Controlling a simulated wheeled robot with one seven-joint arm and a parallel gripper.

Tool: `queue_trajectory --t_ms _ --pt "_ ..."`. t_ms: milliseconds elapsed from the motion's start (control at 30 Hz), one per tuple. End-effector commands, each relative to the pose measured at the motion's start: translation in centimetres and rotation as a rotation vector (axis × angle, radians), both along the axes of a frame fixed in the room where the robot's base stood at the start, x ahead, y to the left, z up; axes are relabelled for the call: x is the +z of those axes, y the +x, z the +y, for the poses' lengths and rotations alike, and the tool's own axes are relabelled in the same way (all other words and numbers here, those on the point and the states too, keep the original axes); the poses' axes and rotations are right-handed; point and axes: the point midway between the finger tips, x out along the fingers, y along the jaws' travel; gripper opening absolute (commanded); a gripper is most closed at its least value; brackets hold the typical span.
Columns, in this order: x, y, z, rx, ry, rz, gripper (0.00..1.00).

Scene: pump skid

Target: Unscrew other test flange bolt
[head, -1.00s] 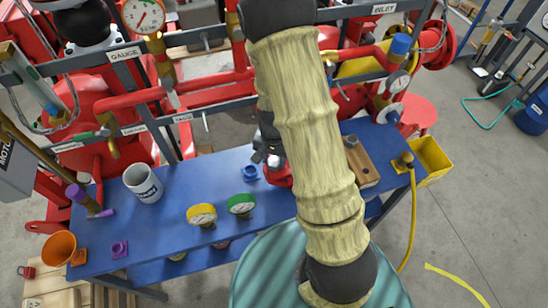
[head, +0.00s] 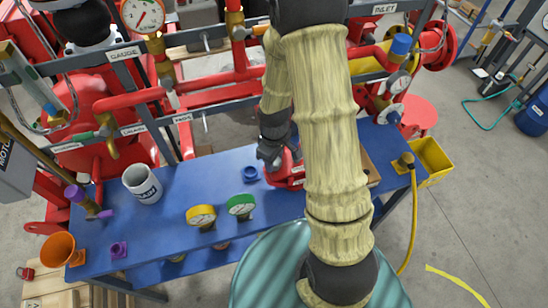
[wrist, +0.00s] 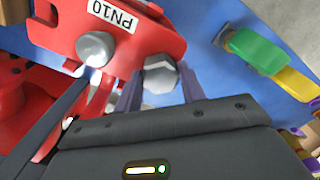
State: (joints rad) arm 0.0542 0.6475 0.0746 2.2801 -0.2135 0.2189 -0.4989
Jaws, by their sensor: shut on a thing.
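The red test flange (wrist: 60,28) with a PN10 label fills the upper left of the wrist view. Two grey hex bolts show on it, one at the left (wrist: 95,47) and one nearer the middle (wrist: 161,72). My gripper (wrist: 160,82) is shut on the middle bolt, with one finger on each side of its head. The left bolt is free of the fingers. In the head view, the flange (head: 286,170) sits on the blue bench (head: 180,240), with my gripper (head: 270,157) at its left side. The bolts are not readable there.
Red pipework (head: 215,82) runs behind.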

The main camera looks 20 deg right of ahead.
Motion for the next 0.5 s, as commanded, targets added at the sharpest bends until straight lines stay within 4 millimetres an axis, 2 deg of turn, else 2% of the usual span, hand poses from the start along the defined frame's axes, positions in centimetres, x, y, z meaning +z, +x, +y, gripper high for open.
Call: queue_trajectory --t_ms 67,100,200,500 --pt "-0.01 0.01 0.01 -0.002 0.000 0.000 0.16" --pt "-0.01 0.01 0.01 -0.003 0.000 0.000 0.45" --pt "-0.01 0.01 0.01 -0.004 0.000 0.000 0.65" --pt "0.03 0.01 0.00 -0.006 0.000 0.000 0.65"
